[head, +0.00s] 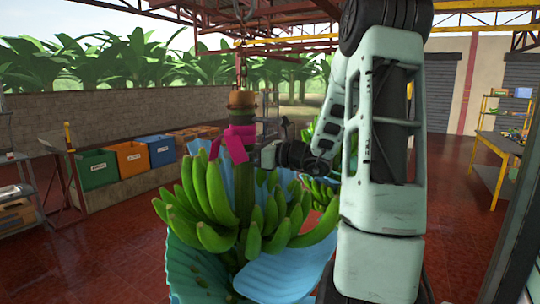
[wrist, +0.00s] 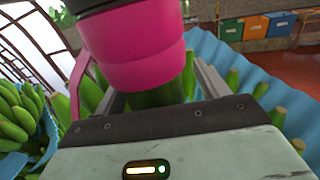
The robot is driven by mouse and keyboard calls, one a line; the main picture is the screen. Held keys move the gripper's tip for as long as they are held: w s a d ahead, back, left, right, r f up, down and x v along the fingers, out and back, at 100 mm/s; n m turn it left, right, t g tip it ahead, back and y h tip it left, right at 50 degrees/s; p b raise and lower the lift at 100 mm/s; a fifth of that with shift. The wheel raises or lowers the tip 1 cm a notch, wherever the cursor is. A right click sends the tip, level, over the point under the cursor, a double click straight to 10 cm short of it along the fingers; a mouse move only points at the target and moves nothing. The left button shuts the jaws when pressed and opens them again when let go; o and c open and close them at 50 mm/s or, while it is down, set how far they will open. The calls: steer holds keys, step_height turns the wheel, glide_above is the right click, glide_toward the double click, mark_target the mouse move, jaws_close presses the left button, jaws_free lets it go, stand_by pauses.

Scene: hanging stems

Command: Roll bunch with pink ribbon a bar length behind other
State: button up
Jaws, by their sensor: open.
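The bunch with the pink ribbon (head: 237,137) hangs upright in the head view, its green bananas (head: 210,197) spreading below the ribbon, with blue padding sheets (head: 275,278) among them. In the wrist view the ribbon (wrist: 145,65) wraps the stem close in front. My gripper (head: 262,150) is at the stem, just below ribbon height, from the right. In the wrist view its jaws (wrist: 155,88) are open, one finger on each side of the green stem; contact cannot be told. The other bunch (head: 320,190) hangs behind, partly hidden by my arm; a bunch also shows in the wrist view (wrist: 20,118).
The stem hangs from an overhead bar (head: 270,45). Colored bins (head: 131,158) line the low wall at left. A metal rack (head: 20,205) stands at far left. A yellow-legged table (head: 498,150) stands at right. Red floor (head: 110,240) is open between.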

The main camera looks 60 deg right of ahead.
steer(key=b, duration=0.5)
glide_above(301, 179)
